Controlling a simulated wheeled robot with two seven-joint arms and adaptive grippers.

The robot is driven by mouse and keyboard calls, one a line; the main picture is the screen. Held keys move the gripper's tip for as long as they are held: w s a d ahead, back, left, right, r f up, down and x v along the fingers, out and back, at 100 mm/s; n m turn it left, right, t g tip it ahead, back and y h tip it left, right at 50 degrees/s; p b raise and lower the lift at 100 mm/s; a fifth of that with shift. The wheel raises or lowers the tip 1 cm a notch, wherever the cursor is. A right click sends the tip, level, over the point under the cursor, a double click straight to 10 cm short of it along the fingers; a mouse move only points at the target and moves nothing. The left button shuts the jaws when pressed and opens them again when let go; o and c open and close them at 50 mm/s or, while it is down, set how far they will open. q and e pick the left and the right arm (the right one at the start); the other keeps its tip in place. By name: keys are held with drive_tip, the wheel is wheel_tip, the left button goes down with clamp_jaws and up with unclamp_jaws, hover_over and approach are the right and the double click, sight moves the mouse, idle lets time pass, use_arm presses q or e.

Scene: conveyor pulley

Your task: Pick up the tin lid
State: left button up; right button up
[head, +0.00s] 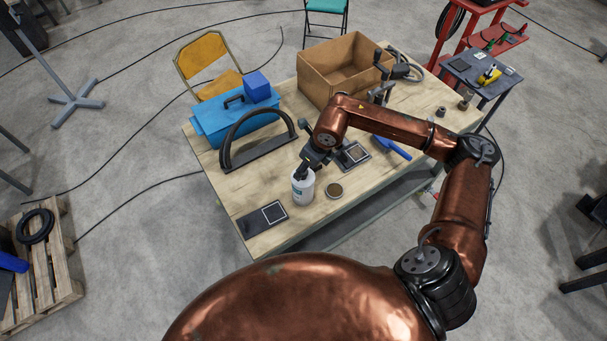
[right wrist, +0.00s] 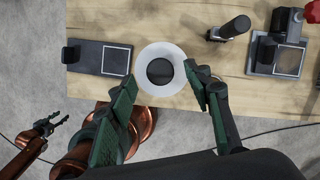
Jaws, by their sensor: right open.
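A white tin (head: 302,192) stands upright near the front edge of the table. In the right wrist view its top shows as a white disc, which looks like the lid (right wrist: 145,75), with a dark round centre. I cannot tell whether that centre is a knob or an opening. My right gripper (head: 304,170) hangs over the tin and hides part of its top. In the right wrist view the right gripper's green-padded fingers (right wrist: 160,95) are apart, with the tin beyond them and nothing held. My left gripper (right wrist: 49,118) shows open and empty off the table's front.
A dark plate with a square outline (head: 262,218) lies left of the tin. A black arched part (head: 258,152), blue toolbox (head: 232,118) and cardboard box (head: 325,82) stand behind. A block on a plate (head: 353,155) is close by.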

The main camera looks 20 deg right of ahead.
drive_tip(key=p+x, duration=0.1)
drive_tip(key=x, duration=0.3)
drive_tip(key=shift+w+d, duration=0.1)
drive_tip(key=shift+c, duration=0.4)
clamp_jaws()
